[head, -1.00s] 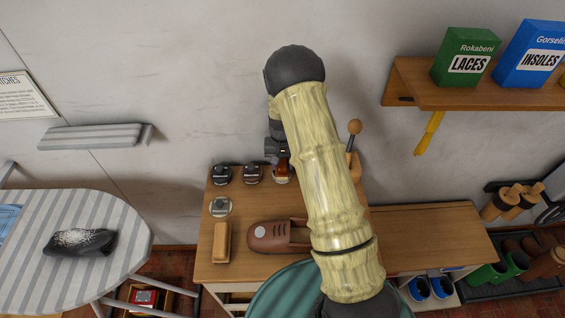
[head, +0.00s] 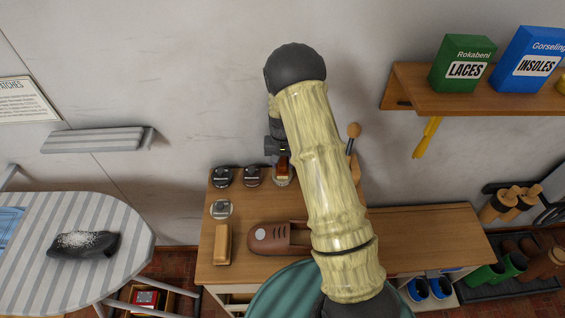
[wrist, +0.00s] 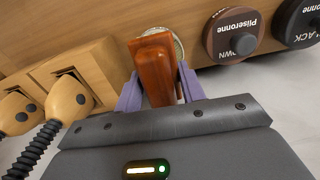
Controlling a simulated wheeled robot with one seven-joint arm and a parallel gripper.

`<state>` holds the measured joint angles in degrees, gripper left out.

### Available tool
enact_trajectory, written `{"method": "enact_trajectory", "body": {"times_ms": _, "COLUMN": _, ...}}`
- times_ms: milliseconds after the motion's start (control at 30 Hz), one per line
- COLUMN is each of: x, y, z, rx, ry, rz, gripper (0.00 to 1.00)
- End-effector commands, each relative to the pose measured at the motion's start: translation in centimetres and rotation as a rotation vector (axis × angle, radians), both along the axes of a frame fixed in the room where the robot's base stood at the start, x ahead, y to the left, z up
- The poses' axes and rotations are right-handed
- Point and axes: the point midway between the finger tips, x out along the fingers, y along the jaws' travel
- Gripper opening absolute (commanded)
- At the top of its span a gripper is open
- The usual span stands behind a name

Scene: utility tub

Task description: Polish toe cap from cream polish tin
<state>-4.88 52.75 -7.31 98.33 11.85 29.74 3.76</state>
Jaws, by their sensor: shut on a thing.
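My gripper (wrist: 155,92) is shut on a red-brown wooden applicator (wrist: 154,62), whose lower end is at a round, pale-rimmed tin (wrist: 178,46). In the head view the applicator (head: 283,167) is over this tin (head: 282,182), at the right end of the back row. Whether it touches the polish is hidden.
Brown (wrist: 235,36) and black (wrist: 298,22) lidded tins stand beside the open tin. A pale round tin or lid (head: 221,209) and a tan block brush (head: 223,245) lie left of the shoe. The bench's right side (head: 425,235) is clear.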

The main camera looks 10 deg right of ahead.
Motion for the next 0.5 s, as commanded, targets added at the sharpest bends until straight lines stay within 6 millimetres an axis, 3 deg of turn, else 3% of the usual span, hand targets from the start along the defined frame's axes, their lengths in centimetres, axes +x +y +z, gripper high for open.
{"method": "enact_trajectory", "body": {"times_ms": 500, "x": 0.0, "y": 0.0, "z": 3.7, "rx": 0.000, "ry": -0.002, "rz": 0.001, "gripper": 0.21}}
